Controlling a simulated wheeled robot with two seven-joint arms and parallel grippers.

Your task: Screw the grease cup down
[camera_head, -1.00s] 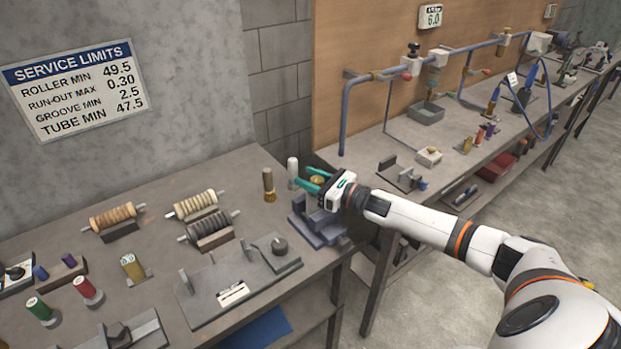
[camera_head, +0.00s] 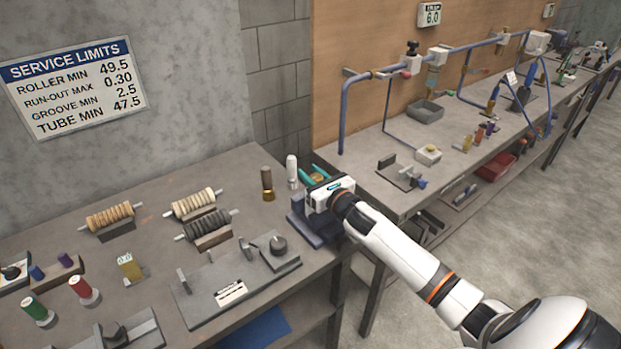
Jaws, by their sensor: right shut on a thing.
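My right gripper (camera_head: 316,174) is at the back right corner of the near bench, above a blue-grey fixture (camera_head: 308,229). Its teal fingers are shut on a small brass-coloured piece (camera_head: 319,179), which looks like the grease cup. The white gripper body hides most of this piece and the top of the fixture, so I cannot see its thread or how it sits. My left gripper is not in view.
A wooden-handled brush (camera_head: 267,183) and a white bottle (camera_head: 292,171) stand close left of the gripper. Several rollers on stands, such as the dark one (camera_head: 208,225), and a grey plate fixture (camera_head: 215,290) lie further left. A second bench (camera_head: 440,187) with blue pipework runs right.

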